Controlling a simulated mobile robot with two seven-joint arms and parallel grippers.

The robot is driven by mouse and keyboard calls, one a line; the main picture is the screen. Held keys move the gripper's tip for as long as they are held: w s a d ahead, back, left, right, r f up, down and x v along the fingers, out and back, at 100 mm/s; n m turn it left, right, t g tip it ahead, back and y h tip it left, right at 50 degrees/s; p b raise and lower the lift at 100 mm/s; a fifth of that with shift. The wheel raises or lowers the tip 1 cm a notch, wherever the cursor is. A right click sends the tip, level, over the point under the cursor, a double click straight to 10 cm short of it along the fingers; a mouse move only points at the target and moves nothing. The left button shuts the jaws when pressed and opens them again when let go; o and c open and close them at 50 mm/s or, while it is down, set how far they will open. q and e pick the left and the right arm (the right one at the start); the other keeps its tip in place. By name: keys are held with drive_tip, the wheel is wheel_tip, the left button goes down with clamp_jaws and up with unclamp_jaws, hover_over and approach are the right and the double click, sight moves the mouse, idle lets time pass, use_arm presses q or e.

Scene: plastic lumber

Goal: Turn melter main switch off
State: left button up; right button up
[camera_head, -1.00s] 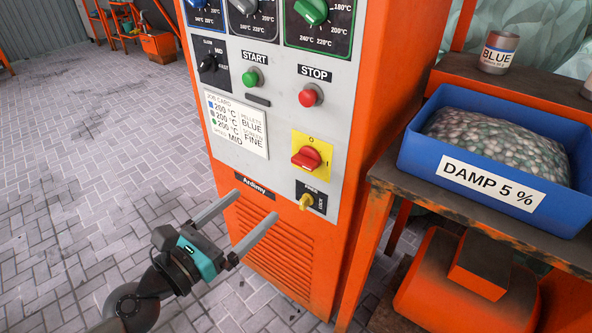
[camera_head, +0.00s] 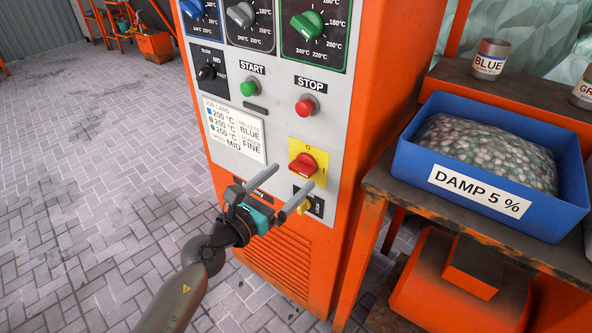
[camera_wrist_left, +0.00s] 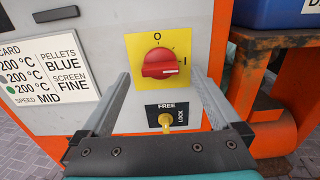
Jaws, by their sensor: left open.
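The melter main switch (camera_head: 302,166) is a red rotary knob on a yellow plate marked O and I, low on the grey panel of the orange melter. In the left wrist view the red knob (camera_wrist_left: 160,63) stands ahead between the fingers, with its pointer mark toward the lower right, near the I side. My left gripper (camera_head: 287,188) is open and empty, just below and in front of the switch, apart from the knob. A yellow key-like lever (camera_wrist_left: 166,121) on a FREE/LOCK plate sits under the switch, between the fingers. My right gripper is out of view.
A green START button (camera_head: 249,88) and a red STOP button (camera_head: 306,105) are above the switch. A job card (camera_head: 233,130) is to its left. A table with a blue tray (camera_head: 478,190) of pellets stands to the right.

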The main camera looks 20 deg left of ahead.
sight(298, 171)
use_arm(q)
drive_tip(key=shift+x, duration=1.7)
drive_tip(key=c, duration=1.4)
